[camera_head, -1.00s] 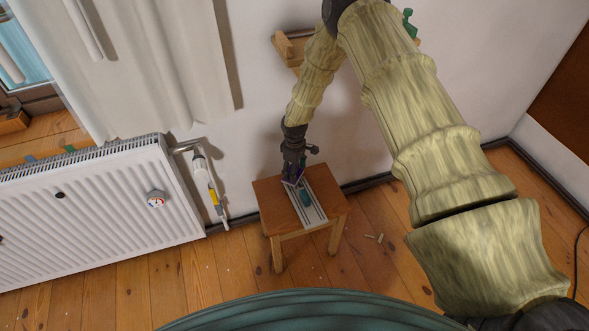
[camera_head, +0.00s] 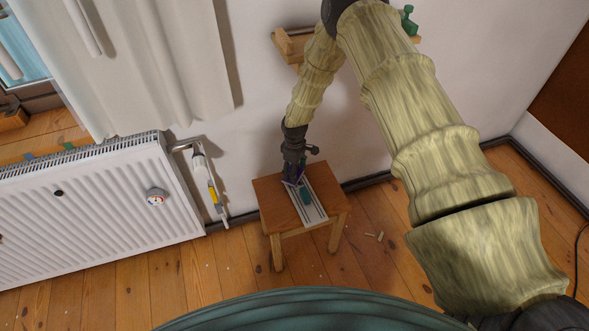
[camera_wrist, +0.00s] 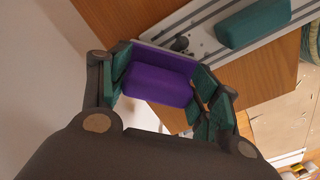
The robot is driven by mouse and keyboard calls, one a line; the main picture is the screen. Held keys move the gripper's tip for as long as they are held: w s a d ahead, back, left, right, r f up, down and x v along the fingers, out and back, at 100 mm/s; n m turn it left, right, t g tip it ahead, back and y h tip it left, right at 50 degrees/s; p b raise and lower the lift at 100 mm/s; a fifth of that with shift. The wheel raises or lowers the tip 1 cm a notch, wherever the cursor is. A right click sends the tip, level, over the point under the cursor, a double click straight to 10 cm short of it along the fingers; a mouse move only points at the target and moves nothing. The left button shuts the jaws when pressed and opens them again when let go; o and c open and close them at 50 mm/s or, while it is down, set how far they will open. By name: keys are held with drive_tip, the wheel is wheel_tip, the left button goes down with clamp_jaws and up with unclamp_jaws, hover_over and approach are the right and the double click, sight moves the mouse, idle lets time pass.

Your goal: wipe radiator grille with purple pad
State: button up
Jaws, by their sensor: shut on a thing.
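The purple pad (camera_wrist: 158,84) lies between the teal-lined fingers of my gripper (camera_wrist: 160,88) in the wrist view, and the gripper is shut on it. In the head view my gripper (camera_head: 292,178) is low over the far end of a pale rack (camera_head: 316,211) on a small wooden stool (camera_head: 270,200). I cannot tell whether the pad still touches the rack. The radiator (camera_head: 95,215) is white and stands at the left under the curtain. Its slotted top grille (camera_head: 85,153) runs along the upper edge, well left of my gripper.
A teal pad (camera_wrist: 253,22) lies on the rack beside the purple one. A pipe and valve (camera_head: 212,190) stand between radiator and stool. A wooden wall shelf (camera_head: 290,45) is behind my arm. Floor before the radiator looks mostly clear.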

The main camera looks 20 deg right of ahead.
sight(299, 186)
drive_tip(key=shift+s+d+r+p, duration=0.1)
drive_tip(key=shift+s+r+p, duration=0.1)
drive_tip(key=shift+s+p, duration=0.85)
drive_tip(key=shift+s+d+f+p, duration=0.1)
drive_tip(key=shift+s+p, duration=0.15)
drive_tip(key=shift+s, duration=0.9)
drive_tip(key=shift+s+d+f+p, duration=0.1)
drive_tip(key=shift+s+p, duration=0.1)
drive_tip(key=shift+s, duration=0.9)
drive_tip(key=shift+w+a+f+b, duration=0.15)
drive_tip(key=shift+w+b, duration=0.25)
drive_tip(key=shift+w, duration=0.25)
drive_tip(key=shift+w+f+b, duration=0.1)
drive_tip(key=shift+w+b, duration=0.25)
drive_tip(key=shift+w, duration=0.3)
drive_tip(key=shift+w+a+r+b, duration=0.15)
drive_tip(key=shift+w+b, duration=0.7)
drive_tip(key=shift+w, duration=1.2)
drive_tip(key=shift+r, duration=0.1)
drive_tip(key=shift+r+p, duration=1.85)
drive_tip(key=shift+r, duration=1.1)
drive_tip(key=shift+r+p, duration=0.9)
drive_tip(key=shift+r, duration=0.65)
